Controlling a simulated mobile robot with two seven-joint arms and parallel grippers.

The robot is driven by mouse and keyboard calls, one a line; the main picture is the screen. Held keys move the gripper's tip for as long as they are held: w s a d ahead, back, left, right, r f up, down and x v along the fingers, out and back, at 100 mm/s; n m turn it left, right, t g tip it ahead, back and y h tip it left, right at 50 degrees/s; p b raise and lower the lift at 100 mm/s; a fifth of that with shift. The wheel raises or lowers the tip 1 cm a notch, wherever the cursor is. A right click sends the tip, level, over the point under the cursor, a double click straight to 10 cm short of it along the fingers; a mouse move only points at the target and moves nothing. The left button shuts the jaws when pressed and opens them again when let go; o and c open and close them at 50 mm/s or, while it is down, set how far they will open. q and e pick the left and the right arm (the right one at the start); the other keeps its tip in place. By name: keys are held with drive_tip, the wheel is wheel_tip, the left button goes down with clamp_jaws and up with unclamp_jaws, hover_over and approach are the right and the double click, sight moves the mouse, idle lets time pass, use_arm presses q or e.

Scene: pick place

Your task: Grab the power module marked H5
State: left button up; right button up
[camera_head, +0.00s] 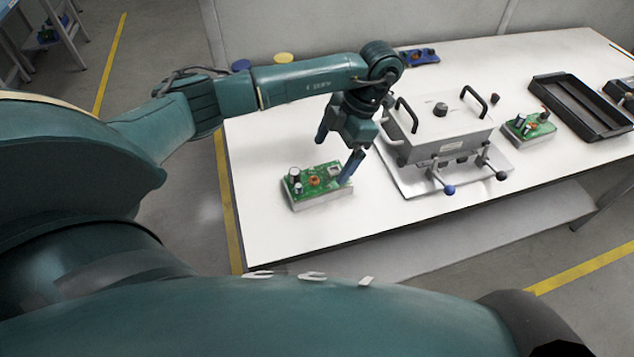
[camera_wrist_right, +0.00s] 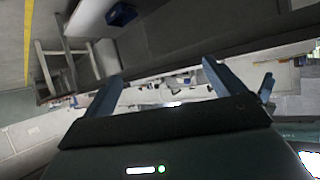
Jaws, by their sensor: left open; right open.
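A power module (camera_head: 316,185), a green circuit board on a grey block, lies on the white table near its left front edge. A second, similar power module (camera_head: 529,126) sits right of the metal fixture. No H5 marking is legible on either. My left gripper (camera_head: 338,156) is open and points down just behind the nearer module. One blue finger overlaps that module's right end in the picture; whether it touches, I cannot tell. My right gripper (camera_wrist_right: 163,70) shows in the right wrist view, open and with nothing between its fingers, facing away from the modules.
A grey metal fixture (camera_head: 437,127) with black handles and levers stands right of my left gripper. A black tray (camera_head: 580,108) lies at the right. A blue part (camera_head: 418,57) lies at the back edge. The white table (camera_head: 270,225) is clear around the nearer module's front and left.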

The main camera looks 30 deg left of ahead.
use_arm(q)
drive_tip(key=p+x, duration=0.1)
drive_tip(key=x, duration=0.7)
drive_tip(key=shift+p, duration=0.3)
drive_tip(key=shift+r, duration=0.1)
drive_tip(key=c, duration=1.3)
drive_tip(key=shift+o, duration=0.2)
